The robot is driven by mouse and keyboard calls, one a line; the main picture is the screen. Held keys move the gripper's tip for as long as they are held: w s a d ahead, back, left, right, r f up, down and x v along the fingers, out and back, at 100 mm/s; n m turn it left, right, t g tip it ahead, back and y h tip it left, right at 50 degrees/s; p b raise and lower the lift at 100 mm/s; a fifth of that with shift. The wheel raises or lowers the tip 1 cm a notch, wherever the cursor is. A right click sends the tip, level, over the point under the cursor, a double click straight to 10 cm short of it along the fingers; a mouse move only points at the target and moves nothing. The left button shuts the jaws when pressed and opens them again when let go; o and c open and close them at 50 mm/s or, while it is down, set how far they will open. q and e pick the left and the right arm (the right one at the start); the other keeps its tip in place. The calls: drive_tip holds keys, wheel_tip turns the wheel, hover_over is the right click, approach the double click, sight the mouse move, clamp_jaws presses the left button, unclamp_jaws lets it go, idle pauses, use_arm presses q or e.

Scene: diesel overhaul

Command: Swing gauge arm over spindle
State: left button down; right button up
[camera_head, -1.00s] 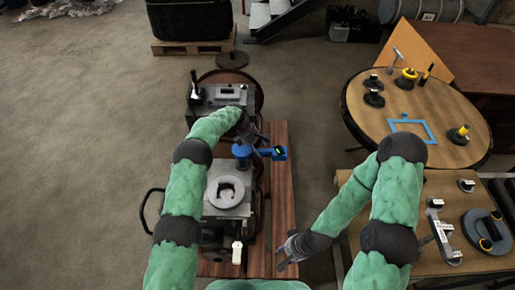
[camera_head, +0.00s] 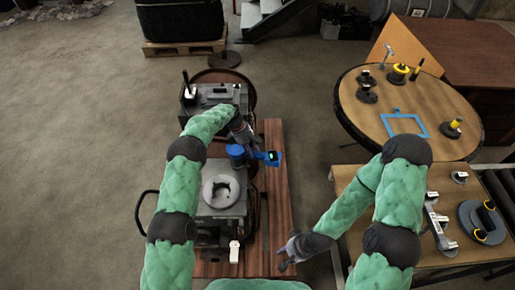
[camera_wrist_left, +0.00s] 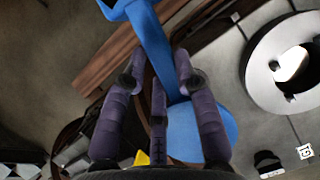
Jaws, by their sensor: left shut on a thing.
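The blue gauge arm (camera_head: 259,155) has a small dark display at its outer end and points right from its round blue post (camera_head: 236,151). The spindle (camera_head: 221,191), a pale round ring with a dark notched opening, lies on the machine nearer to me; the arm is not over it. In the left wrist view the ring (camera_wrist_left: 259,70) is at the right and the blue arm (camera_wrist_left: 150,38) runs between my fingers. My left gripper (camera_head: 252,147) is shut on the gauge arm, also in the wrist view (camera_wrist_left: 162,80). My right gripper (camera_head: 285,264) is low, apart from the machine; its jaws are unclear.
A wooden bench top (camera_head: 278,205) runs along the machine's right side. A round table (camera_head: 440,110) with a blue frame (camera_head: 404,126) and small tools stands at the right. A second table (camera_head: 440,185) with metal parts is near my right arm.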

use_arm(q)
drive_tip(key=shift+s+a+f+m+g+b, duration=0.15)
drive_tip(key=shift+s+m+g+b, duration=0.35)
drive_tip(key=shift+m, duration=0.5)
drive_tip(key=s+a+m+g+y+b, duration=0.1)
drive_tip(key=s+a+m+y, duration=0.1)
drive_tip(key=m, duration=0.7)
drive_tip(key=s+a+m+g+y+b, duration=0.1)
drive_tip(key=s+a+m+y, duration=0.2)
drive_tip(key=a+m, duration=0.3)
drive_tip(key=shift+a+m+g+y, duration=0.3)
drive_tip(key=shift+m+y, duration=0.3)
drive_tip(key=shift+m, duration=0.8)
drive_tip(key=c, duration=0.9)
unclamp_jaws()
drive_tip(key=shift+c, duration=0.2)
drive_tip(key=a+v, duration=0.1)
drive_tip(key=v, duration=0.6)
drive_tip(key=shift+d+r, duration=0.4)
drive_tip(key=shift+d, duration=0.05)
